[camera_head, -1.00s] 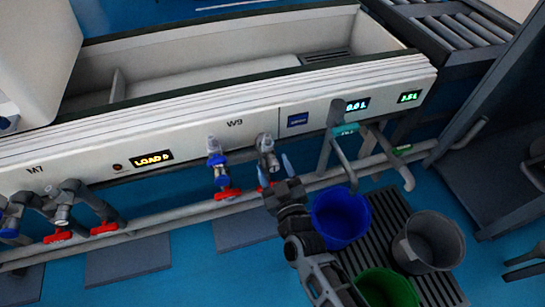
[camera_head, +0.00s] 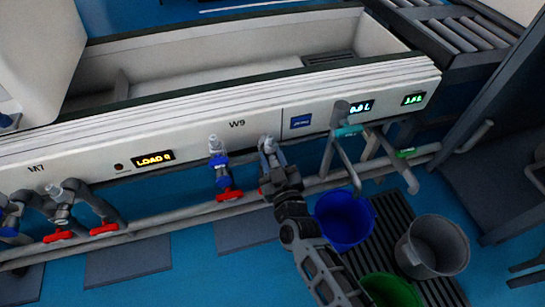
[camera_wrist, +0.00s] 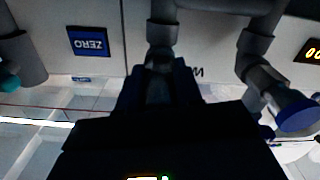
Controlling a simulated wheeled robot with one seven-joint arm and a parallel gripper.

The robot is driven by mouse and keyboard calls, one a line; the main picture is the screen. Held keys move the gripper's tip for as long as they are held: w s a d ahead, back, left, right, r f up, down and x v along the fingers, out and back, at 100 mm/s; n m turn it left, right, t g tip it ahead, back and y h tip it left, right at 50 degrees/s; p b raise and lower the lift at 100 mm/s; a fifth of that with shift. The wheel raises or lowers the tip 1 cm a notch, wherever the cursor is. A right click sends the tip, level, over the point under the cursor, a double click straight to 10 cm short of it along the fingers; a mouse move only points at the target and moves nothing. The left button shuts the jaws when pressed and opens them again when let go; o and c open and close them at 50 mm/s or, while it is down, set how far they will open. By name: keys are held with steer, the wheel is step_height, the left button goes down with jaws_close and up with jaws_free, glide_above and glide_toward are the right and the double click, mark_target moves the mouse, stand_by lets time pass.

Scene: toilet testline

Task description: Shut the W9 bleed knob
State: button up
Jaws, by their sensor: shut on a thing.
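The W9 label (camera_head: 237,123) is on the white front panel of the trough. Below it, a grey pipe fitting (camera_head: 267,142) comes out of the panel on the right, and its top shows in the wrist view (camera_wrist: 162,33). My gripper (camera_head: 272,155) is at this fitting, shut on its lower part, which I take to be the W9 bleed knob. The fingers and gripper body (camera_wrist: 165,85) hide the knob itself in both views. To the left hangs another W9 fitting with a blue knob (camera_head: 218,161) and a red handle (camera_head: 229,195).
A blue bucket (camera_head: 342,220), a green bucket (camera_head: 390,290) and a grey bucket (camera_head: 432,246) stand right of my arm. A grey spout pipe (camera_head: 346,160) is to the right. A horizontal pipe (camera_head: 170,226) runs below the panel. M7 fittings (camera_head: 62,205) are far left.

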steer(key=c, duration=0.4)
steer(key=shift+m, duration=0.3)
steer(key=m, duration=0.3)
steer(key=shift+f, duration=0.1)
steer(key=m+b, duration=0.1)
steer(key=m, duration=0.3)
steer(key=m+b, duration=0.1)
steer(key=m, duration=0.4)
steer(key=shift+s+a+m, duration=0.1)
steer(key=shift+a+m, duration=0.05)
steer(key=shift+m, duration=0.25)
steer(key=m+b, duration=0.1)
steer(key=m, duration=0.3)
steer(key=shift+a+m, duration=0.1)
steer(key=shift+m, duration=0.2)
